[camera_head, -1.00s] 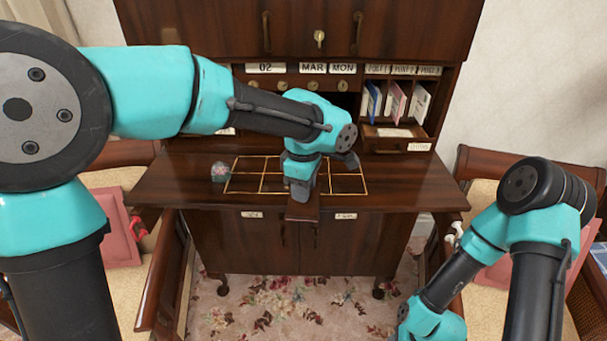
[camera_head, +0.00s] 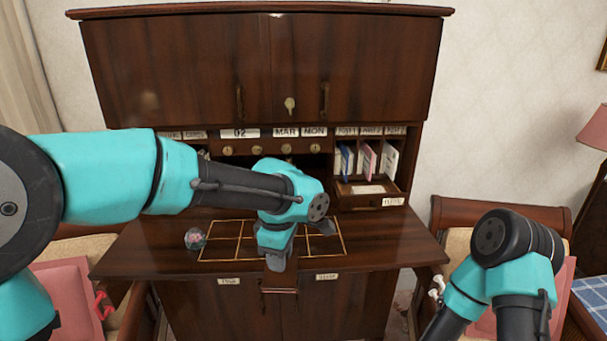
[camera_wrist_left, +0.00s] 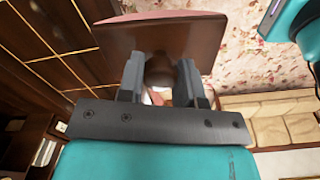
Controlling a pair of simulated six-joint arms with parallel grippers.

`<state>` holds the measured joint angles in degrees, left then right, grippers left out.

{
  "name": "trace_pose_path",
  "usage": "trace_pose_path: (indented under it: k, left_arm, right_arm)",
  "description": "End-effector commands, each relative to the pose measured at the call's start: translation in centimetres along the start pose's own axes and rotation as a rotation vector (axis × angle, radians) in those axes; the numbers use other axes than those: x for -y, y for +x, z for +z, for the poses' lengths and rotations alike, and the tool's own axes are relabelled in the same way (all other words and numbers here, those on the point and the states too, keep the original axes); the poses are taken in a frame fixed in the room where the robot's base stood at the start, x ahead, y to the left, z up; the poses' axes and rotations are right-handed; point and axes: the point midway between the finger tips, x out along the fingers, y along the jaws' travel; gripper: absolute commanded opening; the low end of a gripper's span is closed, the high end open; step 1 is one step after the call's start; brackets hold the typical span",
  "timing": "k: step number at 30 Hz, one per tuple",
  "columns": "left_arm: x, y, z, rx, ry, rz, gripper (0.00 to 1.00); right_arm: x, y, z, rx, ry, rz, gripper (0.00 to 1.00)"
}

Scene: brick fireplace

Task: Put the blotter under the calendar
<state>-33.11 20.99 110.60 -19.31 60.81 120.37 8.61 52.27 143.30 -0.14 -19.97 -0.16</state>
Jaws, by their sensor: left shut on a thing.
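The blotter is a dark brown wooden block with a pinkish edge and a knob, filling the upper middle of the left wrist view (camera_wrist_left: 135,45). My left gripper (camera_wrist_left: 160,78) is shut on its knob. In the head view the gripper (camera_head: 297,247) is over the desk's front part, and a small piece of the blotter (camera_head: 281,291) shows below it at the front edge. The calendar (camera_head: 285,132) is a row of white plates reading 02, MAR and MON on the cabinet. The dark space below it is partly hidden by my left arm. My right gripper is out of view.
Gold lines form a grid on the desk top (camera_head: 140,250). A glass paperweight (camera_head: 195,238) sits left of it. Upright papers (camera_head: 368,160) fill slots at the right, above an open drawer (camera_head: 375,198). Chairs stand on both sides.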

Motion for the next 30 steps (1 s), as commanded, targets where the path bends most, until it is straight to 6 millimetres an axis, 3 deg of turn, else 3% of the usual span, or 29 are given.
trace_pose_path:
  k: [8, 30]
  left_arm:
    - [-0.9, 0.1, -2.3, 0.003, 0.193, 0.000, 0.05]
    - [-3.2, 0.6, -11.8, 0.007, 1.009, 0.001, 0.05]
  right_arm:
    - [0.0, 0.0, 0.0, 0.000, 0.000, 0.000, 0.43]
    - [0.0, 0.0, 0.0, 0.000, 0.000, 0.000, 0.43]
